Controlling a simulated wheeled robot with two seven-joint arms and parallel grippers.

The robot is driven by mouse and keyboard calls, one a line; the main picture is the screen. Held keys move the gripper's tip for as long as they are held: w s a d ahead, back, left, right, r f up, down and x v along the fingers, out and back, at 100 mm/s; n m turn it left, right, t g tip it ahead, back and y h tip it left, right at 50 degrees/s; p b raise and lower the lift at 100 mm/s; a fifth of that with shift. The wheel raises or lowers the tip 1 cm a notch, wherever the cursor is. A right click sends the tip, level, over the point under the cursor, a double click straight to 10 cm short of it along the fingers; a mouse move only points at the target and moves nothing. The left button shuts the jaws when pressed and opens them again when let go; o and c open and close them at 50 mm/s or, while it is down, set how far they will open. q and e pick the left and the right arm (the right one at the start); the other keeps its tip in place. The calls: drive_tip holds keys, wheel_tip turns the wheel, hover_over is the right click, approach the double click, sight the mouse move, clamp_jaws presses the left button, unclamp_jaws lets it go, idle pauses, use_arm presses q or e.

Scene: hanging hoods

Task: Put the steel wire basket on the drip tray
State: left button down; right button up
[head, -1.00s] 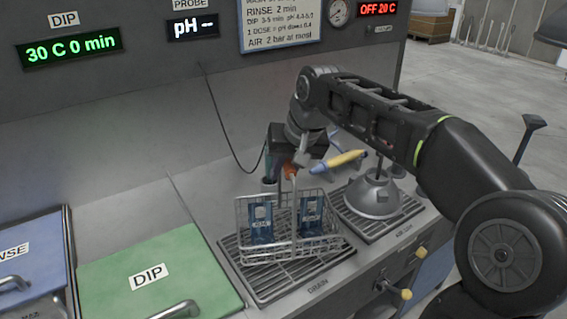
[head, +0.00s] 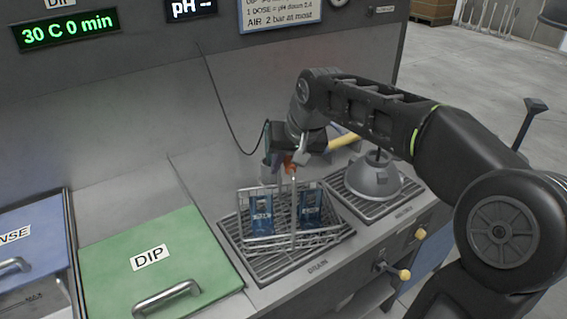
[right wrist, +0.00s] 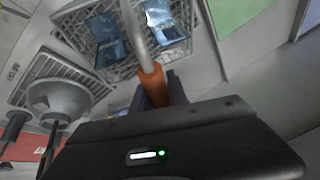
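The steel wire basket (head: 287,239), with blue boards (head: 262,216) standing in it, is over the slatted drip tray (head: 256,264) marked DRAIN. Its underside is at or very close to the slats; I cannot tell whether it fully rests on them. Its upright handle (head: 294,205) has an orange grip (head: 290,164). My right gripper (head: 284,161) is around that grip from above. In the right wrist view the orange grip (right wrist: 152,84) sits between the dark fingers, which look shut on it; the basket (right wrist: 112,66) is beyond. My left gripper is out of view.
A grey cone-shaped bell (head: 372,180) stands on a second grate (head: 352,208) to the right. A yellow-handled tool (head: 345,142) is partly behind my right gripper. The green DIP lid (head: 190,245) and blue RINSE lid (head: 30,245) lie left. Yellow-tipped valves (head: 404,274) stick out in front.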

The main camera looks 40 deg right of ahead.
drive_tip(key=o, duration=0.5)
drive_tip(key=shift+c, duration=0.2)
drive_tip(key=v, duration=1.2)
drive_tip(key=shift+r, duration=0.1)
idle(0.3)
